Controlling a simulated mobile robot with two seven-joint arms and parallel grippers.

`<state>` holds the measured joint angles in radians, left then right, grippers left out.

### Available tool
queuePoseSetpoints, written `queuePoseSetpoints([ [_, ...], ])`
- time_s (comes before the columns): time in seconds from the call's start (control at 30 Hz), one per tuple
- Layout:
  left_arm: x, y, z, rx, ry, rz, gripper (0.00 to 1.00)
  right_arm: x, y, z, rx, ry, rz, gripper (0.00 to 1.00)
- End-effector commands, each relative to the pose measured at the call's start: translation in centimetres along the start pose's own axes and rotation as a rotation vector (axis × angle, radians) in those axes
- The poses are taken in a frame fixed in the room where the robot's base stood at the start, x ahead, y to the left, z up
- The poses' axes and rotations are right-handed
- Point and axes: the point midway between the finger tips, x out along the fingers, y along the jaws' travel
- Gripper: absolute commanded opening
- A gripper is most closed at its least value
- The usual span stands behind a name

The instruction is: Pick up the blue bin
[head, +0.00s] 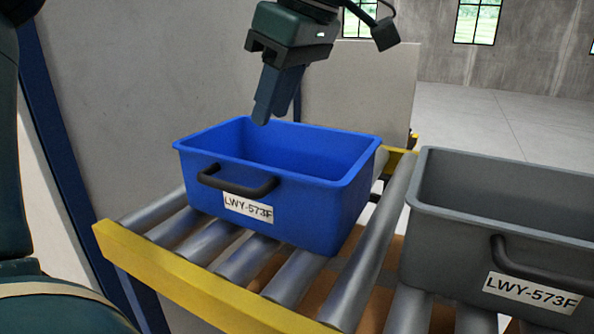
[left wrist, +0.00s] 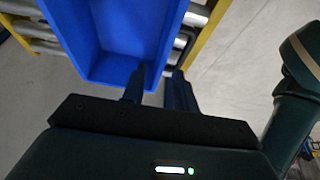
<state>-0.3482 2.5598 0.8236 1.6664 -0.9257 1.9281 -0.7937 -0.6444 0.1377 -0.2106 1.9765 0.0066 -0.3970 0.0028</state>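The blue bin (head: 290,205) stands upright and looks empty on metal rollers. It has a dark handle (head: 237,182) and a white "LWY-573F" label on its near side. My left gripper (head: 279,112) points down at the bin's far rim. One finger overlaps the bin's opening and the other shows behind it. In the left wrist view the fingers are apart, with the bin (left wrist: 112,50) beyond them; one finger overlaps the bin and the other is outside its edge. I cannot tell whether they touch the rim. My right gripper is not in view.
A grey bin (head: 480,235) with a dark handle and the same label stands close on the right. A yellow rail (head: 190,283) edges the rollers at the front left. A grey panel (head: 362,85) stands behind. Open floor (head: 490,125) lies at the back right.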

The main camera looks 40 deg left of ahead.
Motion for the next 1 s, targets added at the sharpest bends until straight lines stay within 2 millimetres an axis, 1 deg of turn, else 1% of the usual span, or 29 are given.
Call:
queuePoseSetpoints([
  [0.03,0.6,0.0,0.0,-0.001,0.0,0.0,0.29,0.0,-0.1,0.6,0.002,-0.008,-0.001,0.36],
  [0.13,2.5,-0.1,0.0,-0.001,0.001,-0.002,0.29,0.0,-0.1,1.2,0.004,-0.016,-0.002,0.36],
  [0.33,6.0,-0.1,-0.1,0.002,-0.002,-0.004,0.29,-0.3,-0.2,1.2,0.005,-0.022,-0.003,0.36],
  [0.4,6.9,-0.1,-0.1,0.002,-0.002,-0.003,0.29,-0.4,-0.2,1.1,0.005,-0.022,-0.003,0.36],
  [0.63,8.5,-0.2,-0.4,0.001,-0.002,-0.004,0.29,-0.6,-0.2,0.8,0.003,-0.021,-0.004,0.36],
  [0.77,10.4,-0.4,-0.9,0.002,-0.005,-0.005,0.29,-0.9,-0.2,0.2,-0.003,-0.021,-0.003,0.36],
  [0.83,11.5,-0.4,-1.0,0.002,-0.003,-0.005,0.29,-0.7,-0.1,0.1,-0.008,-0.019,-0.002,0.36],
  [0.9,12.2,-0.4,-1.0,0.0,-0.003,-0.004,0.29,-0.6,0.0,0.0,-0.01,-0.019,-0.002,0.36],
  [1.0,12.8,-0.4,-0.9,-0.001,-0.002,-0.002,0.29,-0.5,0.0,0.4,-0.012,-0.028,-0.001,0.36],
])
